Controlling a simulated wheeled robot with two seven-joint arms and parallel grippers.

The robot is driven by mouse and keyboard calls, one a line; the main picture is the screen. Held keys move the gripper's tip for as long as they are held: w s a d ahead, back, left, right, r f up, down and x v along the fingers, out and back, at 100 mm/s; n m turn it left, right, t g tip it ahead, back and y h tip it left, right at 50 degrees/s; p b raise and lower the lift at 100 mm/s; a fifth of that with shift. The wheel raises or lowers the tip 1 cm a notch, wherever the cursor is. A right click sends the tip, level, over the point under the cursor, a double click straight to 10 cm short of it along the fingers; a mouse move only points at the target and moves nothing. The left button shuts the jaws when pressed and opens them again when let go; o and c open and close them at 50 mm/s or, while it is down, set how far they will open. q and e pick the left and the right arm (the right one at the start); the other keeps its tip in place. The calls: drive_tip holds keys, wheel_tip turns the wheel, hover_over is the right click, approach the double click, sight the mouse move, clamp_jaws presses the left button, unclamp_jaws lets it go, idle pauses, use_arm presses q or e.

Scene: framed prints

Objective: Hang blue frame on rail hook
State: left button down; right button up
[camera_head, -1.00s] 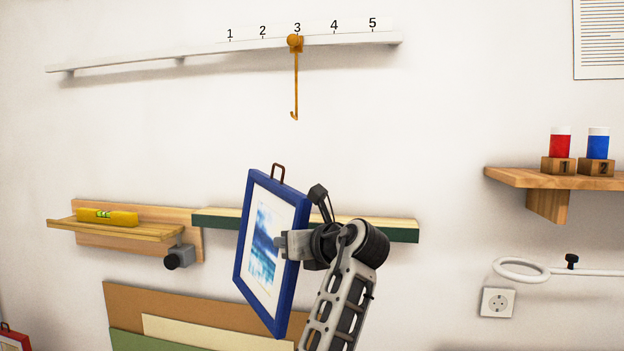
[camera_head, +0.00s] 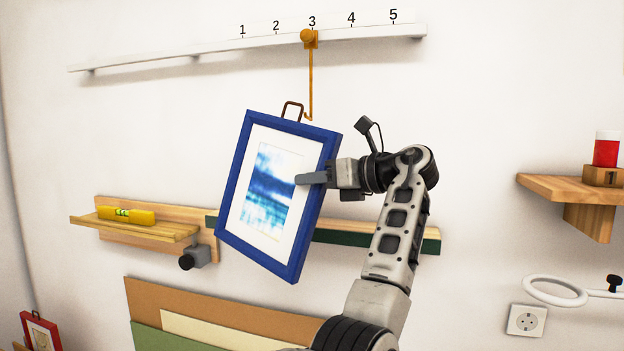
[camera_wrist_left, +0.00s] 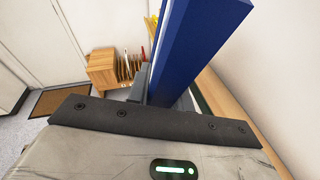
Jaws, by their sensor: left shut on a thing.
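The blue frame (camera_head: 268,190) has a white mat and a blue-and-white picture. It hangs tilted in the air, with a brown wire loop (camera_head: 292,110) on its top edge. My left gripper (camera_head: 312,180) is shut on its right side; the blue edge also fills the middle of the left wrist view (camera_wrist_left: 195,50). The orange hook (camera_head: 310,80) hangs from the white rail (camera_head: 200,55) below the number 3. Its curled tip appears just right of the loop in the head view. I cannot tell the depth gap between them. My right gripper is not in view.
A wooden ledge (camera_head: 150,232) with a yellow level (camera_head: 126,215) is at left. A green-edged ledge (camera_head: 375,238) is behind the frame. At right are a wooden shelf (camera_head: 570,190), a white ring (camera_head: 555,290) and a socket (camera_head: 527,320). Boards (camera_head: 220,310) lean below.

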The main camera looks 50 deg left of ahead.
use_arm(q)
drive_tip(key=w+a+f+p, duration=0.1)
drive_tip(key=w+a+p, duration=0.2)
drive_tip(key=w, duration=0.3)
drive_tip(key=shift+w+a+f, duration=0.2)
drive_tip(key=shift+a, duration=0.05)
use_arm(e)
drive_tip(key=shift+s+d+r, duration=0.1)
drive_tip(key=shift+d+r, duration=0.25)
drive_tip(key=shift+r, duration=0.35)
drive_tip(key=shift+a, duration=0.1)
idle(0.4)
use_arm(q)
drive_tip(key=c, duration=1.2)
unclamp_jaws()
drive_tip(key=shift+o, duration=0.2)
drive_tip(key=v, duration=0.7)
drive_tip(key=shift+d, duration=0.35)
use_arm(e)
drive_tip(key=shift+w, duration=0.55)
use_arm(q)
drive_tip(key=shift+w+r, duration=0.1)
